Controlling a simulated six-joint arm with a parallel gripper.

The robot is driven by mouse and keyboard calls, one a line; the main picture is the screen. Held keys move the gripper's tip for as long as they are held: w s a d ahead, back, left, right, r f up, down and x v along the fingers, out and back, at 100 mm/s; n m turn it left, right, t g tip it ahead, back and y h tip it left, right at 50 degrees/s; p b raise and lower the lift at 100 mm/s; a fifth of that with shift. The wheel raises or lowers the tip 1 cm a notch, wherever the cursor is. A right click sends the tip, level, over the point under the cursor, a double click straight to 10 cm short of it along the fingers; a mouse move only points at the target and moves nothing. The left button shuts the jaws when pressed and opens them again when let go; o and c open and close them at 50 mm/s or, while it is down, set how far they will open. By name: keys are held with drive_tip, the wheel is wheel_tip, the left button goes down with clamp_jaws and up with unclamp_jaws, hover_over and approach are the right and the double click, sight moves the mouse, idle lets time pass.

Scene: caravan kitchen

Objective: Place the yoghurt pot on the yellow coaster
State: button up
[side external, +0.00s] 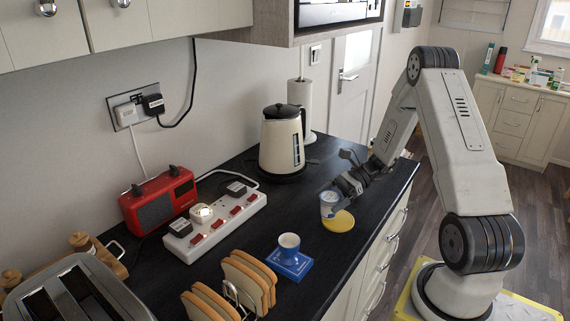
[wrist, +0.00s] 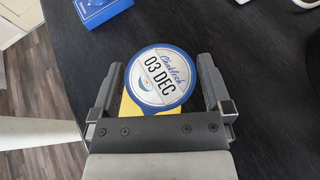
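The yoghurt pot (side external: 328,205) is a small white and blue pot. In the side view my gripper (side external: 343,187) reaches in from the right above the counter. The yellow coaster (side external: 341,223) lies flat on the counter, just under and right of the pot. Part of the coaster (wrist: 128,110) shows beside the lid. Whether the pot's base touches it is unclear.
A blue box (side external: 290,265) with a cup (side external: 289,243) on it stands nearer the camera. A toast rack (side external: 247,284), power strip (side external: 215,227), red radio (side external: 160,199) and kettle (side external: 282,140) also stand on the dark counter. The counter's front edge is close by.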

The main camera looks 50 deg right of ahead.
drive_tip(key=shift+r, duration=0.15)
drive_tip(key=shift+d+r, duration=0.1)
drive_tip(key=shift+d, duration=0.05)
drive_tip(key=shift+v, duration=3.6)
drive_tip(key=shift+s, duration=0.1)
